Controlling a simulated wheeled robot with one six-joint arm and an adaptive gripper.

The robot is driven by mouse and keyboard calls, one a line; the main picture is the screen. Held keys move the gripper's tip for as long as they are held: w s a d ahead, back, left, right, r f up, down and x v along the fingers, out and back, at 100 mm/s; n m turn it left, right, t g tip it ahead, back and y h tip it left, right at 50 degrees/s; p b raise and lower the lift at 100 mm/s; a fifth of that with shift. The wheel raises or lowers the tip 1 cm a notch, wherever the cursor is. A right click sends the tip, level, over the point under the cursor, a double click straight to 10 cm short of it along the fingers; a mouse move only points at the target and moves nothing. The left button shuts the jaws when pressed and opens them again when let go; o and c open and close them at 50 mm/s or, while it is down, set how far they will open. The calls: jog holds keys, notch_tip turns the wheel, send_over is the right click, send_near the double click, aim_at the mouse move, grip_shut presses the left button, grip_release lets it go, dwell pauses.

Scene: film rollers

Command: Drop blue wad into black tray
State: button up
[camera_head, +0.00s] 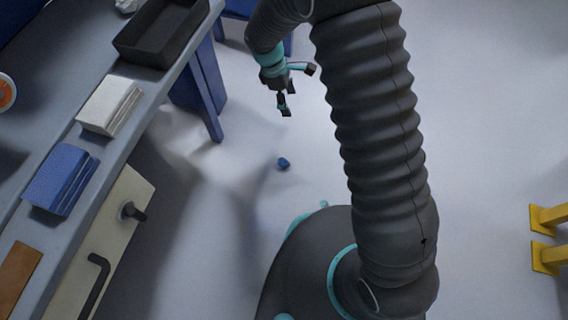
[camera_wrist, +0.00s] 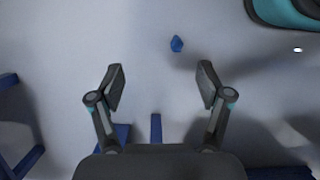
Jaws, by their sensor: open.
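The blue wad (camera_head: 283,163) is a small crumpled lump lying on the grey floor, between the bench and my base. It also shows in the wrist view (camera_wrist: 176,44), ahead of and between my fingers, apart from them. My gripper (camera_head: 287,104) is open and empty, above the floor and beyond the wad in the head view. In the wrist view its two fingers (camera_wrist: 161,86) are spread wide. The black tray (camera_head: 128,47) stands on the bench at the upper left; its visible inside looks empty.
The grey bench (camera_head: 62,228) runs along the left, with blue legs (camera_head: 204,92). On it are a white stack (camera_head: 110,105), a blue stack (camera_head: 62,178) and a white crumpled thing (camera_head: 127,5). Yellow feet (camera_head: 548,237) stand at right. Floor around the wad is clear.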

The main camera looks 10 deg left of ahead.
aim_at(282, 159)
jog(key=s+a+f+n+h+b, duration=0.1)
jog(key=s+a+f+n, duration=0.15)
jog(key=f, duration=0.55)
jog(key=s+a+f+n+h+b, duration=0.1)
jog(key=a+f+n, duration=0.15)
jog(key=f, duration=0.55)
jog(key=x, duration=0.5)
jog(key=a+x, duration=0.1)
jog(key=x, duration=0.2)
jog(key=shift+s+f, duration=0.35)
jog(key=shift+f, duration=0.2)
jog(key=shift+s+b+x, duration=0.2)
jog(key=shift+b+x, duration=0.2)
jog(key=shift+x, duration=0.95)
jog(key=shift+s+b+x, duration=0.2)
jog(key=shift+b+x, duration=0.15)
jog(key=shift+x, duration=1)
jog(key=shift+a, duration=0.2)
jog(key=c, duration=1)
